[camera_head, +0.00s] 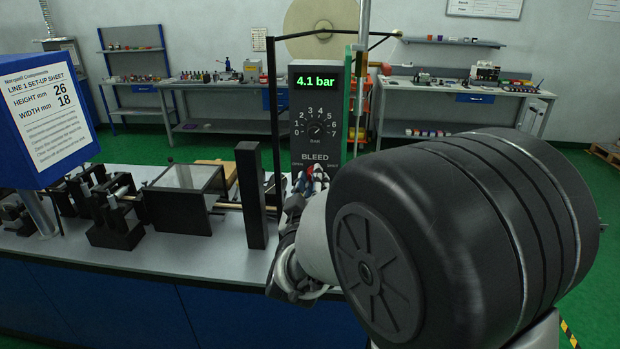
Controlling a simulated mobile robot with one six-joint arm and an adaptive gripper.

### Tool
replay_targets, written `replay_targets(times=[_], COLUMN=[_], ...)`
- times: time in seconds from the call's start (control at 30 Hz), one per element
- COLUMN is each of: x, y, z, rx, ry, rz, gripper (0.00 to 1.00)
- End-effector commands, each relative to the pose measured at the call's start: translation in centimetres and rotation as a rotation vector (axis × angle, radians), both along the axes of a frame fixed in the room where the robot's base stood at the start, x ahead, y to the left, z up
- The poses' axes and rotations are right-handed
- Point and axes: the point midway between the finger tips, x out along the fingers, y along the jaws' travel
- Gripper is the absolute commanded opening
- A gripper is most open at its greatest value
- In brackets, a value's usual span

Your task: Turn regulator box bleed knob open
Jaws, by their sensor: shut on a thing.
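The regulator box (335,140) is a tall dark panel standing on the bench. Its green display reads 4.1 bar, above a dial marked 0 to 7 with a small round knob (316,130). Below is the label BLEED, with small words at its left and right; the left one looks like OPEN. My gripper (309,183) is at the panel just under this label, shut on the bleed knob. The knob is mostly hidden behind my fingers and its angle cannot be read. Small red, blue and white patches show there. My large black arm link covers the lower right of the box.
A black upright post (251,195) stands close left of my gripper. A black machine with rollers (115,210) is further left on the grey bench (150,255). A blue set-up sheet board (45,115) fills the upper left. Shelves and other benches stand behind.

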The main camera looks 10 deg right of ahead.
Motion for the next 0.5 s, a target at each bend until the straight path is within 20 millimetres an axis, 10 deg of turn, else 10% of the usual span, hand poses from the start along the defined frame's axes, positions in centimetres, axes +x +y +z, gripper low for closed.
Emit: replay_targets(times=[0.5], x=[-0.01], y=[-0.03], z=[0.04], rx=[-0.192], ry=[0.061], rz=[0.000], gripper=[0.00])
